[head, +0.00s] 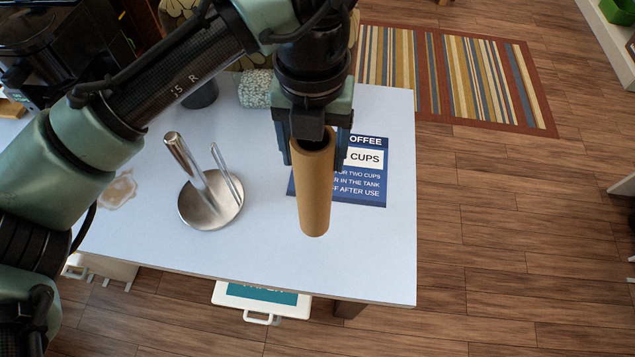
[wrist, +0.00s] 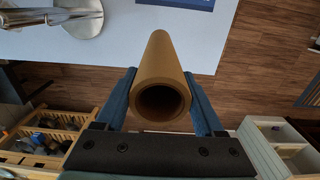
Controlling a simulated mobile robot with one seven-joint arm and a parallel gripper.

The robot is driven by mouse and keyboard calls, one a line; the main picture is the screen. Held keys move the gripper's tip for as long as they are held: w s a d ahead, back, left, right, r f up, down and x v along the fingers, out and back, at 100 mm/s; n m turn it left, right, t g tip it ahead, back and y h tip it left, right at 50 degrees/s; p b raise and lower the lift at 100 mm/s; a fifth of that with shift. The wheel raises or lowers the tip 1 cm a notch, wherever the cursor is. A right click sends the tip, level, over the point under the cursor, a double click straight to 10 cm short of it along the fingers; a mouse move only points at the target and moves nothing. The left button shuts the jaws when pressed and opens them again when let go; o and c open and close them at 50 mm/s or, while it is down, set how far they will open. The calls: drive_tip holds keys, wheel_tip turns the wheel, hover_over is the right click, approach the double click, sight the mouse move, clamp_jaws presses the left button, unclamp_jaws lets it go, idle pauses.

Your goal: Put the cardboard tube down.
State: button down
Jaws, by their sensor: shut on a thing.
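The brown cardboard tube (head: 315,190) is in my gripper (head: 315,158), shown at the middle of the head view. My gripper is shut on the tube near its upper end, with a finger on each side. The tube hangs nearly upright in front of the white table (head: 380,250); I cannot tell whether its lower end touches the top. In the wrist view the tube (wrist: 162,75) sits between the two blue fingers (wrist: 162,100), its hollow end facing the camera.
A steel paper towel holder (head: 205,205) stands left of the tube. A blue coffee sign (head: 365,178) lies behind and right of it. A patterned roll (head: 256,89) and a dark cup (head: 201,94) are at the back. The front right tabletop is clear.

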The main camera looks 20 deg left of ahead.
sight(314, 191)
drive_tip(key=shift+s+f, duration=0.15)
drive_tip(key=shift+f, duration=0.55)
drive_tip(key=shift+f+p, duration=0.55)
drive_tip(key=shift+f, duration=1.9)
